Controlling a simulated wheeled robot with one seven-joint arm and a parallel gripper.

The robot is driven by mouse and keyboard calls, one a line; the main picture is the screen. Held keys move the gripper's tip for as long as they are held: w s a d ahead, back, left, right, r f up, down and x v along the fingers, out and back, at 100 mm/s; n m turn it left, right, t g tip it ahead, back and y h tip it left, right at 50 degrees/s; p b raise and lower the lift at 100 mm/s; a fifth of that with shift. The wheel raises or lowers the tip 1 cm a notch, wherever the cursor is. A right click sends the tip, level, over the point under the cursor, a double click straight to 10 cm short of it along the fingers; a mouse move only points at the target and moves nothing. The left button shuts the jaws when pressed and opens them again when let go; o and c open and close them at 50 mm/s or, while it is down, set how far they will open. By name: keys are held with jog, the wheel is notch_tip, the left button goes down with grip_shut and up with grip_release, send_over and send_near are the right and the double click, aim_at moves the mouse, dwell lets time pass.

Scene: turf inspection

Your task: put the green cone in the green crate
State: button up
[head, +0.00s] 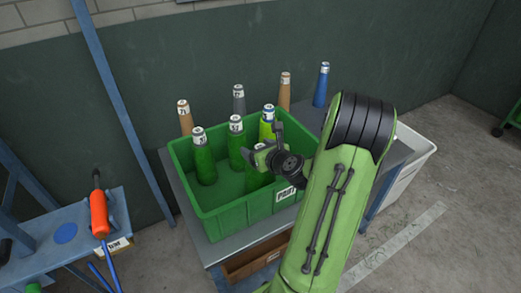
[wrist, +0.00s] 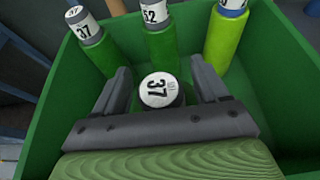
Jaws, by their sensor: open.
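The green crate (head: 228,219) stands on a table and holds several green cones with white numbered tops. One green cone (head: 203,163) is at the crate's left, another (head: 236,150) is in the middle, and a lime-green one (head: 266,124) is at the back right.
Behind the crate stand a brown cone (head: 185,118), a grey cone (head: 239,99), another brown cone (head: 285,92) and a blue cone (head: 321,86). A white bin (head: 413,160) is at the right. A blue bench (head: 50,250) with an orange-handled tool (head: 99,214) is at the left.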

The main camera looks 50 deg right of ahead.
jog(key=b+v, duration=0.3)
jog(key=v, duration=0.7)
jog(key=shift+s, duration=0.35)
jog(key=w+a+f+n+g+y+b, duration=0.15)
jog(key=a+n+g+y, duration=0.35)
jog(key=a+n, duration=1.5)
jog(key=s+a+r+n+g, duration=0.1)
jog(key=s+a+r+n, duration=0.1)
jog(key=s+n, duration=0.3)
jog(key=s+a+r+n+g, duration=0.1)
jog(key=s+a+n, duration=0.4)
jog(key=n, duration=0.9)
jog(key=shift+s+r+n+h, duration=0.3)
jog(key=shift+r+h, duration=0.1)
jog(key=shift+r, duration=0.15)
jog(key=shift+p, duration=0.3)
